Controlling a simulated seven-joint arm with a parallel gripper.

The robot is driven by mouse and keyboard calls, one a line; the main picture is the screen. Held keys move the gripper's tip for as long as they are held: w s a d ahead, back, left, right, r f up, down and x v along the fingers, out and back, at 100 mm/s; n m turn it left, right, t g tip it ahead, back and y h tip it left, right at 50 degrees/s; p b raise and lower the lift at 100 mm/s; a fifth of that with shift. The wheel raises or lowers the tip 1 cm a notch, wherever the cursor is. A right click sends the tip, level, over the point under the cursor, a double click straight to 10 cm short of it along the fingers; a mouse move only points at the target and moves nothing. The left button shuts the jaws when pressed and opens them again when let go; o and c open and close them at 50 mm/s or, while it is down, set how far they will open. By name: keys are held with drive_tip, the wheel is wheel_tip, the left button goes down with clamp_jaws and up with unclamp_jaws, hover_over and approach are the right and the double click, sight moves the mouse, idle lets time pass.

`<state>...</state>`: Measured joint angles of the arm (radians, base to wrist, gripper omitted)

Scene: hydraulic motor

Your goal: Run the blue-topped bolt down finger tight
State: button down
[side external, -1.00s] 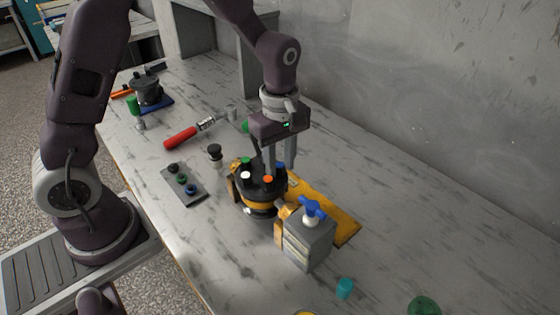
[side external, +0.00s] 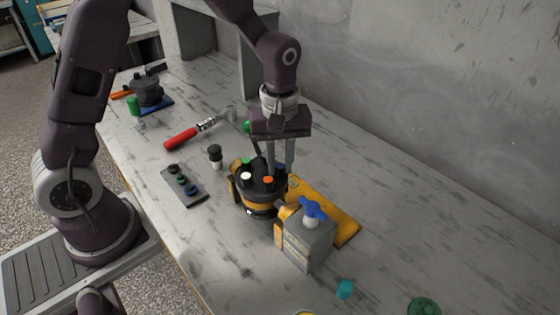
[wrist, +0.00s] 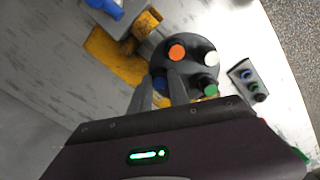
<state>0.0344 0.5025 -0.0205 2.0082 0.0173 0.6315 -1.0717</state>
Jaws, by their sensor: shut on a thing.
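The hydraulic motor (side external: 258,190) is a round black body with a yellow band, beside a yellow plate. Its top carries an orange-topped bolt (side external: 268,180), a white-topped bolt (side external: 246,175) and a green-topped bolt (side external: 246,160). The blue-topped bolt (wrist: 160,84) shows in the wrist view at the near edge of the motor top, between my fingertips. My gripper (side external: 281,172) points down over the far right side of the motor and is shut on the blue-topped bolt. The fingers hide part of that bolt, and its thread is not visible.
A grey block with a blue handle (side external: 310,232) stands close right of the motor. A grey tray (side external: 183,185) with small dark parts lies left.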

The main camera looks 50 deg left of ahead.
sight(280, 166)
drive_tip(key=m, duration=0.6)
drive_tip(key=shift+m, duration=0.3)
drive_tip(key=c, duration=1.5)
unclamp_jaws()
drive_tip(key=shift+r, duration=2.25)
